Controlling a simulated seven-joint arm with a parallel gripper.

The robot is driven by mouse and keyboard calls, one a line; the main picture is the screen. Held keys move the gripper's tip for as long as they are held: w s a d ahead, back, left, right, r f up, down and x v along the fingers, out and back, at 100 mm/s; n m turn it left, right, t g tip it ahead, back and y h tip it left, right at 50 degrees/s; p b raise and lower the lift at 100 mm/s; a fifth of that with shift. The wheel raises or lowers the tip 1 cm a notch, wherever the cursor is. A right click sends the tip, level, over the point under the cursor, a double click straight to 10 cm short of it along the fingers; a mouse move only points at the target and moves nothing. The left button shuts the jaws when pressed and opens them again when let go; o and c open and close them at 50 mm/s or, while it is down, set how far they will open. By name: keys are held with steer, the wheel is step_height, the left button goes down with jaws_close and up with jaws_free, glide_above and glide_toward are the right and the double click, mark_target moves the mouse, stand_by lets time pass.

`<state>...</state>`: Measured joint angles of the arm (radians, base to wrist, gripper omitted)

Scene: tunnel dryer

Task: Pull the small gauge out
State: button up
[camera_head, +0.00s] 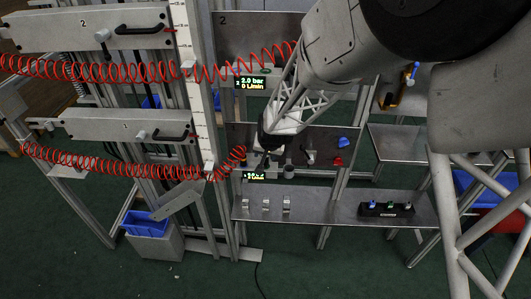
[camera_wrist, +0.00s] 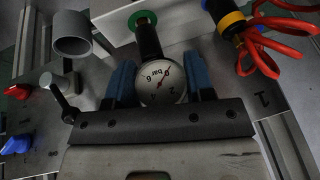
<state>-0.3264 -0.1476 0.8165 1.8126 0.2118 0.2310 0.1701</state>
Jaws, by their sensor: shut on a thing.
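The stem appears to be seated at that ring. My gripper (camera_wrist: 161,72) is shut on the gauge, with one blue finger on each side of the dial. In the head view my gripper (camera_head: 268,146) is at the grey panel, and the gauge is hidden there.
Coiled red hoses (camera_wrist: 270,40) with a yellow ring lie right of the gauge. A grey cup (camera_wrist: 72,34) and a lever (camera_wrist: 57,94) stand to its left. The panel has red (camera_head: 338,161) and blue (camera_head: 343,143) knobs. A shelf (camera_head: 325,207) lies below.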

steer(key=shift+r, duration=0.45)
steer(key=shift+r, duration=0.35)
steer(key=shift+r, duration=0.4)
steer(key=shift+r, duration=2)
steer(key=shift+s+d, duration=0.1)
